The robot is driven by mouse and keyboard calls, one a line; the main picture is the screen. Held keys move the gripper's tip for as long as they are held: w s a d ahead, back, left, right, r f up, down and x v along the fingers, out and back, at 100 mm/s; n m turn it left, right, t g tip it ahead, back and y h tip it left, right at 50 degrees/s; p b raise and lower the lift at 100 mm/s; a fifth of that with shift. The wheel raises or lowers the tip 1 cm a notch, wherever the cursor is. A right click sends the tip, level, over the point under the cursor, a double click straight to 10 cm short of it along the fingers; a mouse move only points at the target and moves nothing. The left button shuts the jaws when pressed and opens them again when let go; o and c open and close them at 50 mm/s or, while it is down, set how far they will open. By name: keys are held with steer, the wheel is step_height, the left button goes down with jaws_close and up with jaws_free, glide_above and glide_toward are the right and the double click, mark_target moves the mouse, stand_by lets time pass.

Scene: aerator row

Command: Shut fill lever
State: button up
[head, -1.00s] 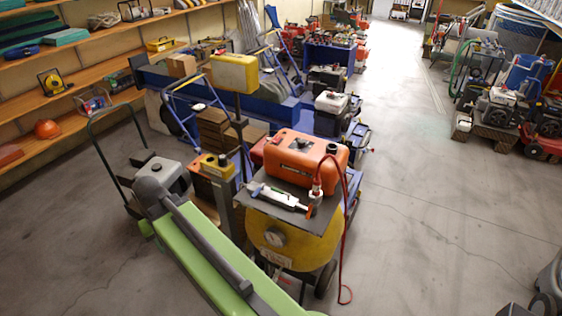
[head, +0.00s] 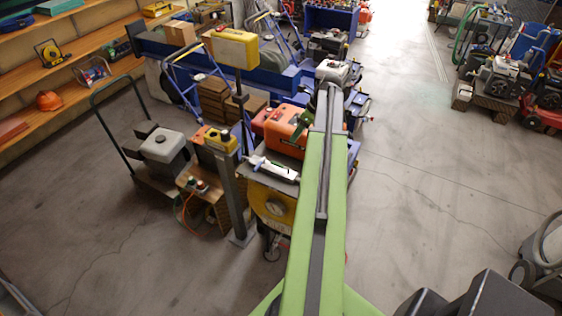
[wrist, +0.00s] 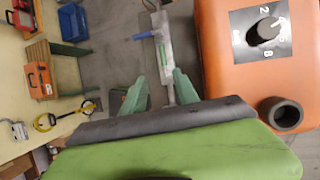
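In the wrist view, a pale grey-white valve-like body (wrist: 165,50) runs up the picture, with a short blue lever (wrist: 145,35) sticking out to its left. I cannot read whether this is the fill lever or how far it is turned. My gripper (wrist: 159,75) has two green fingers spread apart, with the near end of the pale body showing between them. They look empty; contact cannot be judged. In the head view, the long white device (head: 272,168) lies on top of the yellow tank (head: 272,206), left of my green arm.
An orange box (wrist: 262,45) with a numbered dial (wrist: 264,30) and dark round spout (wrist: 281,115) stands close on the right in the wrist view. It also shows in the head view (head: 280,130), partly behind my arm. A grey post (head: 232,200) stands left of the tank.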

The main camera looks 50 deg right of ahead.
mark_target(281, 166)
steer(key=shift+m, duration=0.3)
steer(key=b+x, duration=1)
steer(key=d+b+x, duration=0.1)
steer(key=b+x, duration=0.4)
steer(key=shift+s+a+f, duration=0.1)
steer(key=shift+s+f, duration=0.1)
steer(key=shift+f, duration=0.45)
steer(key=shift+w+a+f+b, duration=0.2)
steer(key=shift+w+f+b, duration=0.1)
steer(key=shift+f+b, duration=0.15)
steer(key=shift+c, duration=0.5)
jaws_close()
